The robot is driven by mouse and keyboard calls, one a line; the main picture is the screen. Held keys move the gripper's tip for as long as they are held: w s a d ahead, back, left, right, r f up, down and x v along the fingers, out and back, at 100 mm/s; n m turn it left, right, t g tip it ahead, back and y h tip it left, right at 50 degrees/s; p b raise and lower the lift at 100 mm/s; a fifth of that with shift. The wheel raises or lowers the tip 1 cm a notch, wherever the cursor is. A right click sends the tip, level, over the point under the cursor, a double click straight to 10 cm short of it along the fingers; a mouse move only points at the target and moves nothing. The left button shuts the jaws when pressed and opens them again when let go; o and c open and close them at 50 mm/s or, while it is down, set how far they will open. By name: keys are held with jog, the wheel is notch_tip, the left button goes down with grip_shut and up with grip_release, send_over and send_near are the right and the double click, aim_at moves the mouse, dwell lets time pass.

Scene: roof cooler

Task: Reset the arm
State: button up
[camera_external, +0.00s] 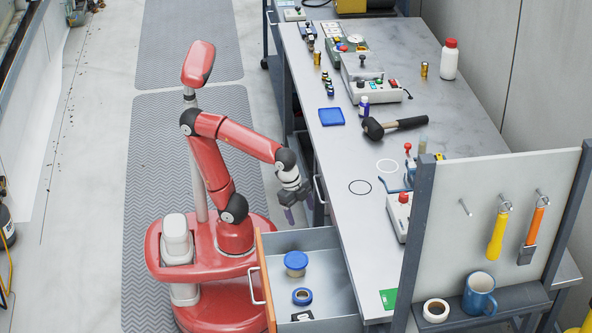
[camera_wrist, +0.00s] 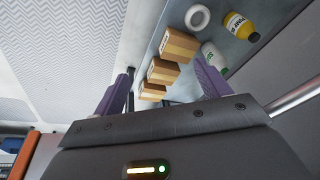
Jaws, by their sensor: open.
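My gripper (camera_external: 288,207) hangs from my red arm in the external view, beside the workbench's drawer side and above the far end of an open drawer (camera_external: 334,240). Its purple fingers point down. In the wrist view the two purple fingers (camera_wrist: 162,88) stand wide apart, with nothing held between them. Beyond them, at a distance, cardboard boxes (camera_wrist: 180,45) lie on a grey surface, with a white roll (camera_wrist: 198,17), a yellow bottle (camera_wrist: 240,27) and a white bottle (camera_wrist: 213,56).
The open drawer holds a blue-lidded tub (camera_external: 296,262) and a blue tape roll (camera_external: 302,296). The workbench (camera_external: 460,100) carries a black mallet (camera_external: 398,124), a blue tray (camera_external: 331,117) and devices. A tool panel (camera_external: 470,230) stands at front right.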

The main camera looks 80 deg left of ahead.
jog(key=s+a+f+n+g+y+b, duration=0.1)
jog(key=a+f, duration=0.2)
jog(key=a, duration=0.3)
jog(key=a+f+n, duration=0.1)
jog(key=a+f, duration=0.3)
jog(key=a, duration=0.2)
jog(key=a+r+n+t, duration=0.3)
jog(key=a+n+t, duration=0.1)
jog(key=n, duration=0.4)
jog(key=shift+w+a+r+n+y, duration=0.3)
jog(key=shift+w+a, duration=0.1)
jog(key=shift+a, duration=0.35)
